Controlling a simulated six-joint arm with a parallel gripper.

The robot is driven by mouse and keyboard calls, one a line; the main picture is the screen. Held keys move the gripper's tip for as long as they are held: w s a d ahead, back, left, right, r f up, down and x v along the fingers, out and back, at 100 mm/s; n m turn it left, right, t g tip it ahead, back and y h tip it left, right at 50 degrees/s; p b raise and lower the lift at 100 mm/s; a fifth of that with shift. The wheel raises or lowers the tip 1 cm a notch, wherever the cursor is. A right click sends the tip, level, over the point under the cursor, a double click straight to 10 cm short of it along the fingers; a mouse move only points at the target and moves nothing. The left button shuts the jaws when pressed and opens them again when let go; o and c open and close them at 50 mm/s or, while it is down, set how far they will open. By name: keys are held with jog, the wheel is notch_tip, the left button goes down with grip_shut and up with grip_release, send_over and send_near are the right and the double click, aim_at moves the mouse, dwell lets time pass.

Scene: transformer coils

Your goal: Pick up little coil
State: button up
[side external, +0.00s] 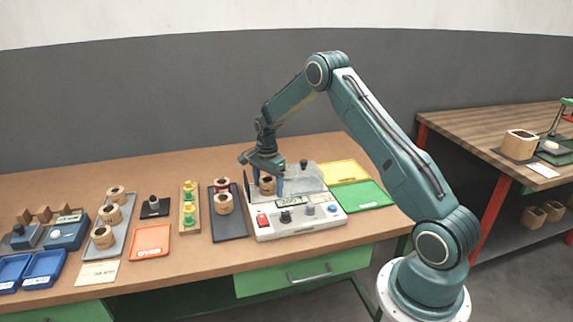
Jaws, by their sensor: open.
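A small round tan coil (267,186) with a dark centre stands on the light grey instrument box with knobs (303,219). My gripper (265,177) is above and around this coil, pointing down, with its blue fingers on either side of it. The fingers are open, and whether they touch the coil cannot be told. Other small coils stand to the left: one tan coil (224,203) on a dark tray (229,232), with a reddish-brown one behind it, and several tan coils (103,236) on a grey tray (124,225).
Left of the box are a wooden rack with green and yellow pieces (189,205), an orange tray (150,242), blue bins (43,268) and a blue meter (68,231). Yellow (342,171) and green (361,195) trays lie right of the box. A second table (470,130) stands further right.

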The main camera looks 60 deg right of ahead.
jog(key=c, duration=1.2)
jog(key=shift+r, duration=0.2)
notch_tip(320, 180, up, 20)
jog(key=shift+f, duration=0.15)
dwell(0.4)
